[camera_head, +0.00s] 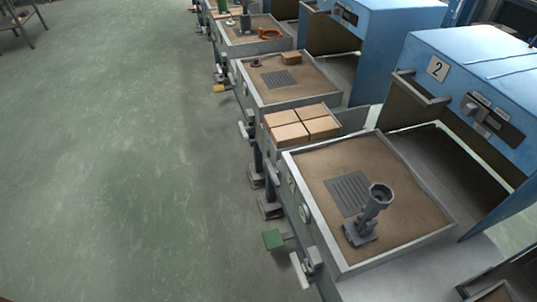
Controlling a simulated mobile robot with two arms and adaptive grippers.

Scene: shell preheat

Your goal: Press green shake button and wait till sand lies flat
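A green square pad (274,239) sticks out on a short arm from the left side of the nearest station, low by the floor side; I cannot tell whether it is the shake button. Brown sand (400,185) fills the nearest grey-rimmed tray (325,226) and looks mostly level at this distance. A dark slatted grate (349,193) lies in the sand. A grey metal fixture with a cup-like top (375,200) stands beside the grate, tilted. Neither of my grippers shows in this view.
Blue hooded machines (480,60) stand to the right, the nearest with a "2" plate (438,68). Several tan blocks (305,126) sit behind the near tray. More sand-topped stations (300,85) recede at the back. The green floor (110,170) at left is clear.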

